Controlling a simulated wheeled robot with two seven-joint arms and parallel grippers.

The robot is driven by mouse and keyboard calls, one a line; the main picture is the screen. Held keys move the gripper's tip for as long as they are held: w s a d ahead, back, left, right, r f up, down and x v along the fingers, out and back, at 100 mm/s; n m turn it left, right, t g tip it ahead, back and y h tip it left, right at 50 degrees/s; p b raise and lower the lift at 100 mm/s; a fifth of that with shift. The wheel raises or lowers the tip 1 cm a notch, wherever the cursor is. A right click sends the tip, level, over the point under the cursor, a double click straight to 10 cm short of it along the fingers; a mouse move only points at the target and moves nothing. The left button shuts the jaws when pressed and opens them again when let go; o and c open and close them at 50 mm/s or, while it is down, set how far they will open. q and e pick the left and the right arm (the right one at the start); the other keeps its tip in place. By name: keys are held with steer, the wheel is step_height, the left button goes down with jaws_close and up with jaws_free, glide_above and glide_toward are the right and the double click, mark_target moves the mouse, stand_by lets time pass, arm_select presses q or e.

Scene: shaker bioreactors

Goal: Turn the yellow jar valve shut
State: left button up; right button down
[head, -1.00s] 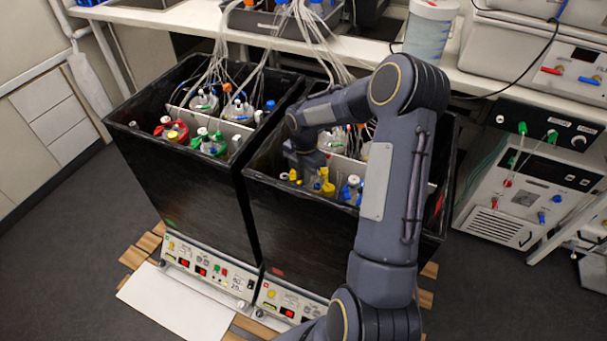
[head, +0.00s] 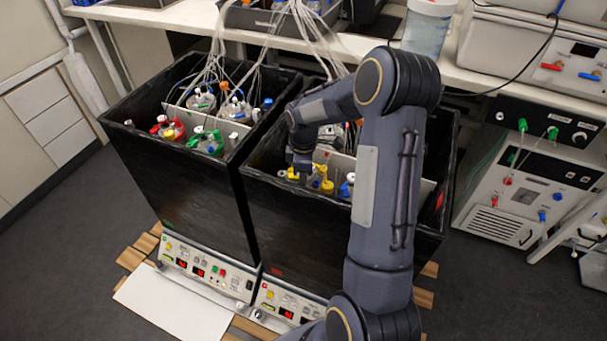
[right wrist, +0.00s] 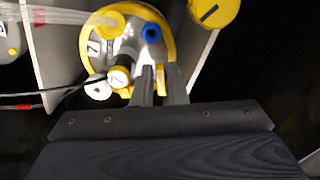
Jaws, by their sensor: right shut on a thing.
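The yellow jar stands in the right black box (head: 262,215). In the right wrist view its round lid has a yellow rim (right wrist: 167,28), a blue port (right wrist: 151,33) and a black-and-yellow fitting (right wrist: 120,76). My right gripper (right wrist: 158,72) reaches down over the near edge of this lid, its fingers close together and shut on the valve, which they mostly hide. In the head view my right gripper (head: 302,170) is among the yellow parts (head: 320,172) near the box's front left corner. The valve's angle cannot be told. My left gripper is not in view.
A second black box (head: 180,180) on the left holds jars with red and green parts (head: 206,142). Many tubes (head: 225,60) rise from both boxes. In the wrist view a yellow cap (right wrist: 213,12) and a grey divider (right wrist: 45,60) are close to the jar.

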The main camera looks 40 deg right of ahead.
steer(key=shift+a+m, duration=0.1)
steer(key=shift+m, duration=1.1)
steer(key=c, duration=1.4)
jaws_free()
steer(key=shift+s, duration=0.1)
steer(key=shift+c, duration=0.2)
step_height(320, 180, up, 8)
steer(key=shift+f, duration=0.1)
